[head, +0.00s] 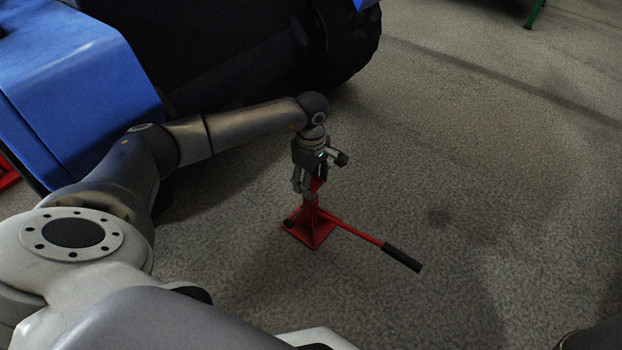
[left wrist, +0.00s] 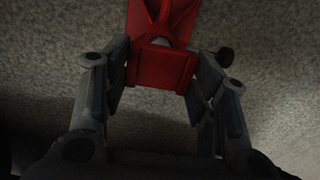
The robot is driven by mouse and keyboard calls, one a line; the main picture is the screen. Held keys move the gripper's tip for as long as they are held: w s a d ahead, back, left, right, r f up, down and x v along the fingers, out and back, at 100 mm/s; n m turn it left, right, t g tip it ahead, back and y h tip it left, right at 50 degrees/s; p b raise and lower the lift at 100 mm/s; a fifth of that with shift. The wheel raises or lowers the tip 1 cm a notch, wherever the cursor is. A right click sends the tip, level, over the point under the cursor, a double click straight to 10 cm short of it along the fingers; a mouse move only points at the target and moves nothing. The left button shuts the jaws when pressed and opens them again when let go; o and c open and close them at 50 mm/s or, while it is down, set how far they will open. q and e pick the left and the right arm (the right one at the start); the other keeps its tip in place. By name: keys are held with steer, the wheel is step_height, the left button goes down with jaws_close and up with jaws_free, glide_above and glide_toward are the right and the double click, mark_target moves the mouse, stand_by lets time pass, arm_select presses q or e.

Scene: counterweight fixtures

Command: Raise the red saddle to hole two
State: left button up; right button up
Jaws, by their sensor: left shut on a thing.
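The red stand (head: 311,230) stands upright on the floor in the head view, with a square base and a long red lever (head: 356,232) ending in a black grip at the right. My left gripper (head: 309,188) is at the top of the stand, pointing down. In the left wrist view my left gripper (left wrist: 160,75) has its fingers on both sides of the red saddle (left wrist: 160,66) and is shut on it. The saddle is mostly hidden by the fingers in the head view. I cannot make out the holes. My right gripper is not in view.
A blue machine (head: 75,90) with a large black tyre (head: 350,45) stands at the back left. A green leg (head: 534,14) shows at the top right. The concrete floor (head: 480,150) right of the stand is clear.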

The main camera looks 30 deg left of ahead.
arm_select(q)
steer(key=o, duration=1.5)
steer(key=shift+c, duration=0.2)
step_height(320, 180, up, 12)
